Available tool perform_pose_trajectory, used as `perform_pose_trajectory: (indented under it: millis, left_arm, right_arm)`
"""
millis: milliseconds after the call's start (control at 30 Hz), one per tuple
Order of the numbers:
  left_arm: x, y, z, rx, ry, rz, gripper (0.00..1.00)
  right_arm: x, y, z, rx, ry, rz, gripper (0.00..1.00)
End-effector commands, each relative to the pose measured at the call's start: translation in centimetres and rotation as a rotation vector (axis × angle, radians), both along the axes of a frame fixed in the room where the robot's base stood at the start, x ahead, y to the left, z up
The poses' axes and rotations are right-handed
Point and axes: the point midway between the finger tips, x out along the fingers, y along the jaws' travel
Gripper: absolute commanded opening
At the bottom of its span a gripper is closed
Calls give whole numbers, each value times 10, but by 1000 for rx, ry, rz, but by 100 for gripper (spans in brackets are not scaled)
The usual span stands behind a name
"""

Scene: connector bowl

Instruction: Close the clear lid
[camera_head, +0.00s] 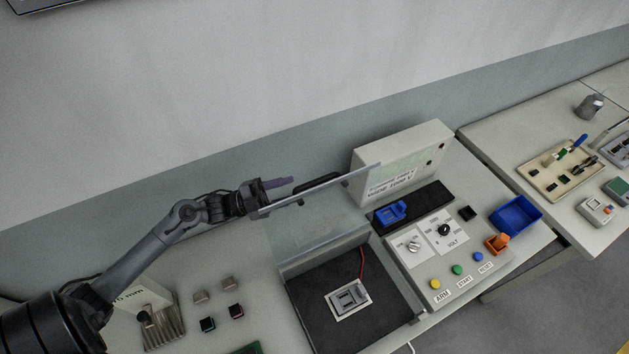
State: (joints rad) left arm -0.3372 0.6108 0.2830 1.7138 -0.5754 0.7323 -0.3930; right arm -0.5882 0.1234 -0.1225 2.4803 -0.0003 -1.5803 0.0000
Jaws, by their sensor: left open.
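The clear lid (318,225) stands raised and tilted at the back of a dark-floored box (390,325). Its pale top edge slopes up to the right, with a dark handle-like bar beside it. Inside the box is a small grey fixture (348,298) with a red wire. My left gripper (279,195) is open at the left end of the lid's top edge. One finger shows above the edge and the other is partly hidden around it. I cannot tell whether it touches the lid. My right gripper is not in view.
Right of the box is a control panel (470,268) with knobs and coloured buttons, a white upright display box (405,160) behind it and a blue bin (515,214) beyond. A finned heatsink-like block (163,322) and several small blocks lie left of the box.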

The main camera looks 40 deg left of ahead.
Motion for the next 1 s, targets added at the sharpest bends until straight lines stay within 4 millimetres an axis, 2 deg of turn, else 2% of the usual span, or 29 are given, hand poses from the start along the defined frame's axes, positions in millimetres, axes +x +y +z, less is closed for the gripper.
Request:
perform_pose_trajectory:
  millis: [200,400,867,1000]
  left_arm:
    - [27,-23,12,-1,-3,0,42]
    - [44,-37,16,-1,-1,1,42]
    - [51,-44,17,2,0,0,42]
    - [51,-44,17,2,0,0,24]
  right_arm:
    - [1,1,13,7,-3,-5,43]
    - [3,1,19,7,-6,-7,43]
    - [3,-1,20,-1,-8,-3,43]
    - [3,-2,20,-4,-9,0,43]
